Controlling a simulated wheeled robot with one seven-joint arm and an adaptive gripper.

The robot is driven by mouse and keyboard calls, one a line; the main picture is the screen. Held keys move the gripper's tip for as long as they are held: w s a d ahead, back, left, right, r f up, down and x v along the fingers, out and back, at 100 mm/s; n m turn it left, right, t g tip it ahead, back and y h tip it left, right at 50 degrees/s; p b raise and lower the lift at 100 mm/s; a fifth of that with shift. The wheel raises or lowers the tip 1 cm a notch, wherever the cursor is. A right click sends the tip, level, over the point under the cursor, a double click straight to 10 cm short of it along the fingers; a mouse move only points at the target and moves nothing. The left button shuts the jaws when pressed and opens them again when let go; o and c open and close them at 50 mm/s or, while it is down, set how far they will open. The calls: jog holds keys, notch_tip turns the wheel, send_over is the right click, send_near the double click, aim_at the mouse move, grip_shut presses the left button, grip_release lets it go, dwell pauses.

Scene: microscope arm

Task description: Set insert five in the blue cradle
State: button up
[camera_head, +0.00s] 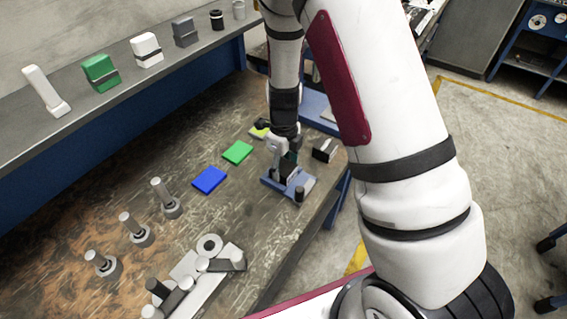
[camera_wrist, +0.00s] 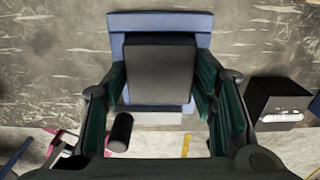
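The blue cradle (camera_head: 272,183) is a blue-grey base on the workbench, with a short black post (camera_head: 299,194) at its front corner. In the wrist view, the cradle's plate (camera_wrist: 160,22) shows behind a dark grey block (camera_wrist: 160,70), and the black post (camera_wrist: 121,132) stands at lower left. No number shows on the block, so I cannot confirm it is insert five. My gripper (camera_head: 288,160) is over the cradle. Its green-padded fingers (camera_wrist: 160,85) lie against both sides of the block. Whether the block rests fully on the cradle is hidden.
A black box (camera_head: 324,150) stands close right of the cradle. Blue (camera_head: 210,180), green (camera_head: 237,152) and yellow (camera_head: 259,132) pads lie to the left. Three grey posts (camera_head: 140,232) and a pale fixture (camera_head: 205,275) stand nearer. A back shelf (camera_head: 20,142) holds several blocks.

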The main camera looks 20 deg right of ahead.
jog(key=shift+o, duration=1.1)
notch_tip(320, 180, up, 13)
notch_tip(320, 180, up, 8)
jog(key=r+n+t+y, duration=0.1)
jog(key=n, duration=0.6)
send_over(283, 167)
jog(key=s, duration=0.4)
jog(key=s+r+n+t, duration=0.2)
jog(key=s+r+n, duration=0.4)
jog(key=s+n, duration=0.3)
jog(key=s+r+n+t+h, duration=0.1)
jog(key=s+r+n+t, duration=0.1)
jog(key=s+r+n, duration=0.4)
jog(key=shift+s+n+t, duration=0.3)
jog(key=shift+s+n, duration=1.15)
jog(key=shift+n, duration=1.95)
jog(key=shift+d, duration=0.1)
